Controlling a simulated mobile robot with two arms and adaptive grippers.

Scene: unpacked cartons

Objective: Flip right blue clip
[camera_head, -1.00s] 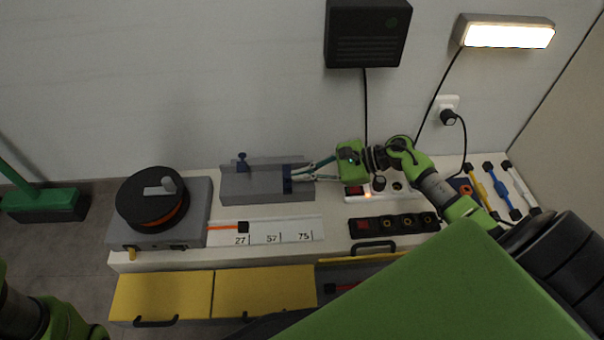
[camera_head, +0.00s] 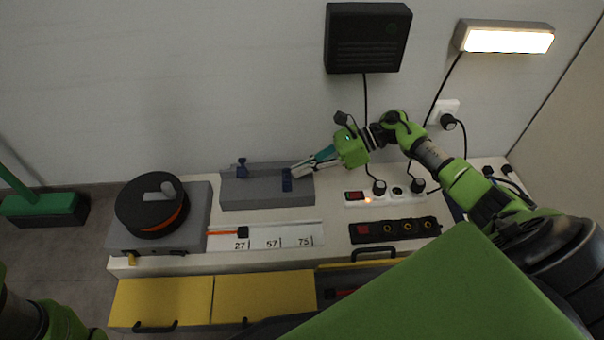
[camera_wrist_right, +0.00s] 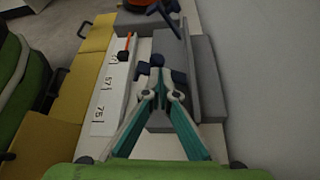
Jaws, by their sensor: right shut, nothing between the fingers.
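The grey fixture (camera_head: 262,196) stands at the back of the white bench with two blue clips. The left blue clip (camera_head: 241,168) stands up above its top edge. The right blue clip (camera_head: 287,181) is a dark blue bar near the fixture's right end. My right gripper (camera_head: 294,171) is shut and empty, its tips close beside the right clip's upper end. In the wrist view the fingers (camera_wrist_right: 164,88) meet just in front of the right blue clip (camera_wrist_right: 156,63) and partly cover it. I cannot tell whether they touch it. My left gripper is out of view.
A cable reel (camera_head: 152,205) stands left of the fixture. A numbered scale strip (camera_head: 265,236) lies in front of it. A power strip (camera_head: 385,199) with plugs and a black socket panel (camera_head: 395,229) sit to the right. Yellow drawers (camera_head: 180,298) are below.

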